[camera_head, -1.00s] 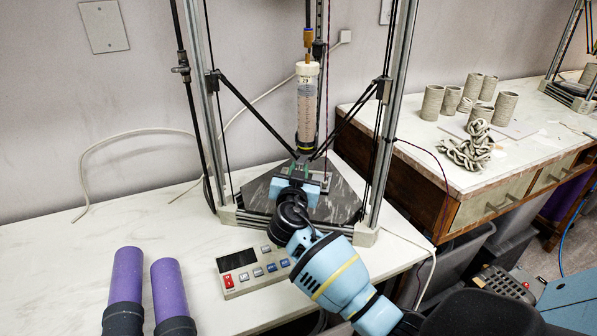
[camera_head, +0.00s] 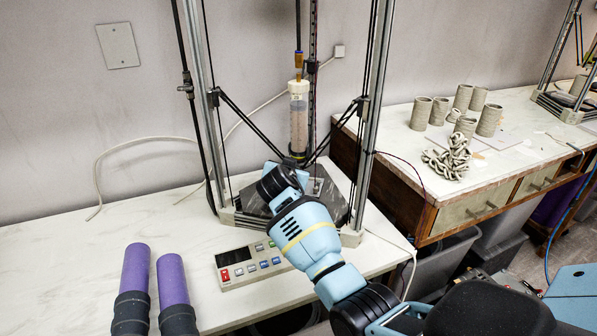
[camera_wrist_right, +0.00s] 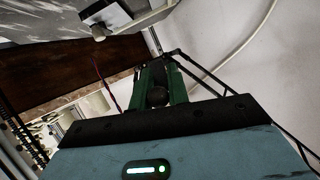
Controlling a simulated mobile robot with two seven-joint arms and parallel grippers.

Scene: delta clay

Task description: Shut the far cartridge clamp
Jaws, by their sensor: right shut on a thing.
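A clear cartridge (camera_head: 299,120) with a white cap stands upright inside the tall delta printer frame (camera_head: 369,130). A dark collar (camera_head: 298,155) surrounds its lower end. My right arm reaches over the printer base in the head view, and its wrist hides the fingers and much of the base. In the right wrist view, my right gripper (camera_wrist_right: 156,78) shows two green fingers closed on a round black knob (camera_wrist_right: 157,97). What the knob is attached to is mostly hidden, and I cannot make out the clamp's shape or position. My left gripper is not in view.
A keypad box (camera_head: 250,266) lies in front of the printer. Two purple tubes (camera_head: 136,268) with dark sleeves are at the lower left. A second bench (camera_head: 480,170) at right holds clay cylinders (camera_head: 463,97) and a coiled clay piece (camera_head: 450,157). The white table's left side is clear.

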